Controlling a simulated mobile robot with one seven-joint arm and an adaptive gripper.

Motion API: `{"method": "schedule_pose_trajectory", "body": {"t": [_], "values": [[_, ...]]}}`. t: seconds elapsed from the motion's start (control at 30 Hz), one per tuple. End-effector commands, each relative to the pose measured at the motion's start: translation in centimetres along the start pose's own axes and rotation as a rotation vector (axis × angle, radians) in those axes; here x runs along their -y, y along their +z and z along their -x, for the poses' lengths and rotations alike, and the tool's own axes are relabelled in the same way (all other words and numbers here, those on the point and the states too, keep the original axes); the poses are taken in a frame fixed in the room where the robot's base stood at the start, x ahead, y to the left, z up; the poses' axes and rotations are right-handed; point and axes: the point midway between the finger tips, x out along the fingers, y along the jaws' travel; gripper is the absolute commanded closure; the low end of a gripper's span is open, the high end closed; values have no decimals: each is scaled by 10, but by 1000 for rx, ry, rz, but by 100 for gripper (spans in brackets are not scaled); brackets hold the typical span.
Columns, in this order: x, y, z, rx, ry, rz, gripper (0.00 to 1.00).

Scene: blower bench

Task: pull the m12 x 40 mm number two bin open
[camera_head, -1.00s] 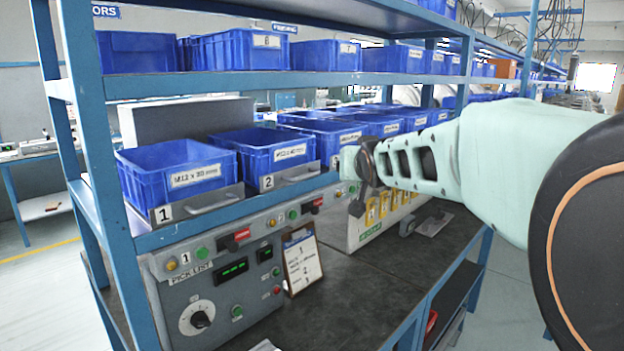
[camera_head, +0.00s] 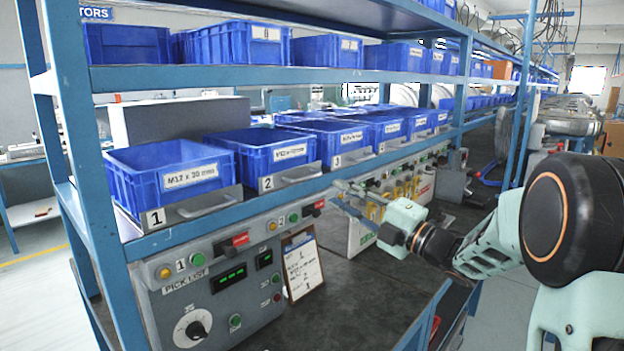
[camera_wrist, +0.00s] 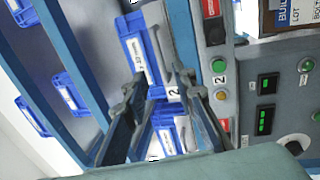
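The number 2 bin (camera_head: 250,150) is a blue bin on the lower shelf, with a white label and a grey handle plate (camera_head: 290,174) marked 2. It sits level with its neighbours in the row. In the wrist view the picture is turned sideways, and the bin's labelled front (camera_wrist: 137,48) and its 2 plate (camera_wrist: 174,93) show beyond the fingers. My gripper (camera_head: 345,194) is in front of the shelf, to the right of and slightly below the bin's handle. In the wrist view my gripper (camera_wrist: 160,82) is open, with nothing visible between the fingers.
The M12 x 30 mm number 1 bin (camera_head: 180,172) stands left and the number 3 bin (camera_head: 330,138) right. A control panel (camera_head: 225,290) with buttons lies below the shelf edge. A clipboard (camera_head: 302,265) leans against it. The dark bench top (camera_head: 350,290) is mostly clear.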

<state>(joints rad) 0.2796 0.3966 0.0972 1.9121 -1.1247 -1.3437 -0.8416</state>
Motion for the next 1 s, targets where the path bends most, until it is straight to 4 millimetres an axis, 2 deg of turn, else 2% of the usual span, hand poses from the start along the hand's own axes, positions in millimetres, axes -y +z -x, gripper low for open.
{"method": "schedule_pose_trajectory", "body": {"t": [0.17, 0.4, 0.6, 0.77, 1.0], "values": [[-1, -2, -19, -9, 4, 4, 75], [-1, -2, -66, -8, 3, 3, 75], [-1, -1, -95, -5, 3, 3, 75], [0, -1, -105, -4, 2, 2, 75], [-1, -1, -107, -3, 2, 2, 75]]}}
